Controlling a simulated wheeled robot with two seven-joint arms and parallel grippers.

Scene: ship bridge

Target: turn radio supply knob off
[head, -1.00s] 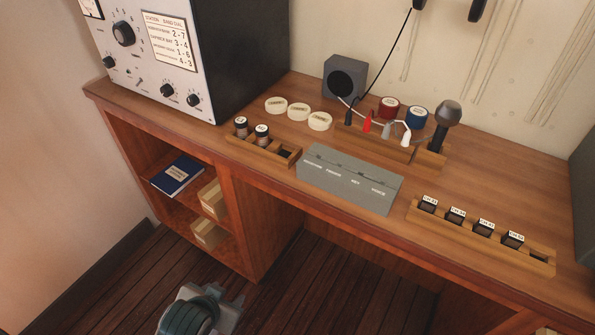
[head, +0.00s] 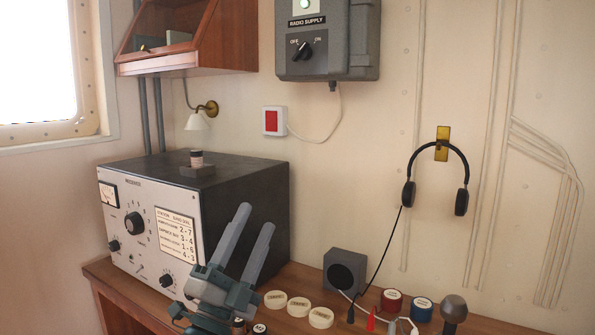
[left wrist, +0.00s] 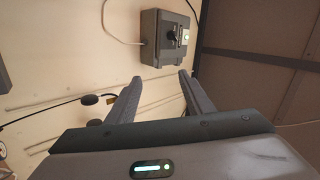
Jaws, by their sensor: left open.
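The radio supply box (head: 350,45) is a grey unit on the wall, at the top of the head view. Its black knob (head: 301,51) sits below the RADIO SUPPLY label, between the OFF and ON marks, and its bar seems to lean toward ON. A green light (head: 305,4) above it is lit. The box (left wrist: 160,52), with its knob (left wrist: 171,34), also shows in the left wrist view, beyond the fingertips. My left gripper (head: 256,219) is open and empty, pointing up in front of the radio set, below and apart from the box. My right gripper is out of view.
The radio set (head: 245,190) stands on the wooden desk (head: 95,270). A red wall switch (head: 272,120), a lamp (head: 198,120) and headphones (head: 436,165) are on the wall. A wooden cabinet (head: 225,40) hangs left of the box.

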